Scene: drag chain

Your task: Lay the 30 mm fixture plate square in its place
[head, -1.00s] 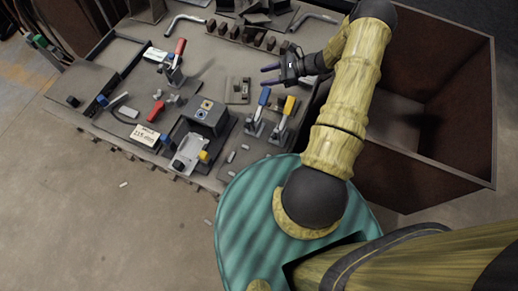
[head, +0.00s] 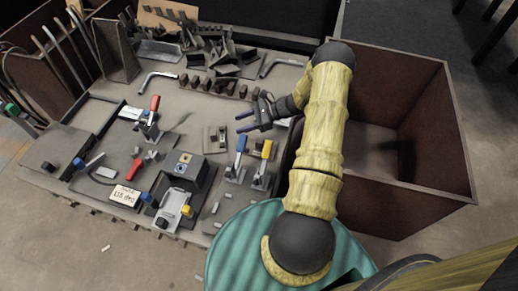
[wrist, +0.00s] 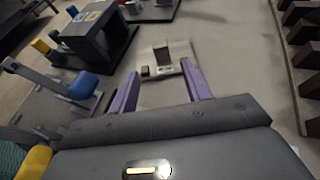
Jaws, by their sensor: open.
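My gripper (head: 245,122) is open and empty above the bench, right of a small pale plate (head: 215,140) with a dark block on it. In the wrist view this plate (wrist: 180,68) lies ahead of and between my two purple fingertips (wrist: 160,84), apart from them. It sits on the bench top, turned a little in that view. Its size marking cannot be read, so I cannot tell whether it is the 30 mm fixture plate or its place.
Toggle clamps with a blue (head: 241,143) and a yellow handle (head: 266,149) stand in front of the gripper. A dark block fixture (head: 185,172) stands to the left. A row of brown blocks (head: 212,87) lies behind. A large brown bin (head: 425,175) is at right.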

